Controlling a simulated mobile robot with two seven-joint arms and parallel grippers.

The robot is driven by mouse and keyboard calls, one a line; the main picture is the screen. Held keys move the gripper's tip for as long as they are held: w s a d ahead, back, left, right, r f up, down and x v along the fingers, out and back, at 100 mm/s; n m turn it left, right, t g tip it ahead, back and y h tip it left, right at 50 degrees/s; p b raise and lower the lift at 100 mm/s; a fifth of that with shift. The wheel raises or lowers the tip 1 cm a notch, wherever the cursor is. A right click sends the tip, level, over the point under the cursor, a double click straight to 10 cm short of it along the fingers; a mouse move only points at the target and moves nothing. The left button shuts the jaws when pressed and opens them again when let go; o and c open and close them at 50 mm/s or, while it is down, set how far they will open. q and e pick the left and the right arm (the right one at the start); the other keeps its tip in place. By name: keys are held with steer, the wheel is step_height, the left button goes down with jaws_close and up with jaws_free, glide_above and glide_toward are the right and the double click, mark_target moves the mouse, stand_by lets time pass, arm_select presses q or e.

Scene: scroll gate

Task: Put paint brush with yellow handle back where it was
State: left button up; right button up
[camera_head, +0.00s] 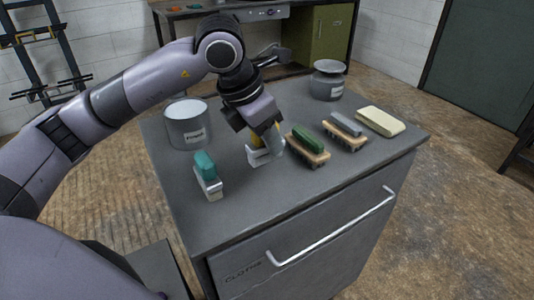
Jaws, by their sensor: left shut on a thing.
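My left gripper (268,136) points down over the middle of the grey cabinet top (221,228). It is shut on the paint brush with yellow handle (257,141). A little yellow shows beside the fingers, and the brush's pale head shows below them, close to the cabinet top. Whether it touches the top I cannot tell. My right gripper is not in view.
A grey paint can (188,127) stands behind at the left, and a grey jar (327,82) at the back right. The front of the top is clear.

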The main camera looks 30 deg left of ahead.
mark_target(267, 153)
arm_select(q)
step_height(267, 153, down, 4)
steer(key=shift+f, duration=0.1)
steer(key=o, duration=1.1)
steer(key=v, duration=1.2)
steer(key=shift+s, duration=0.1)
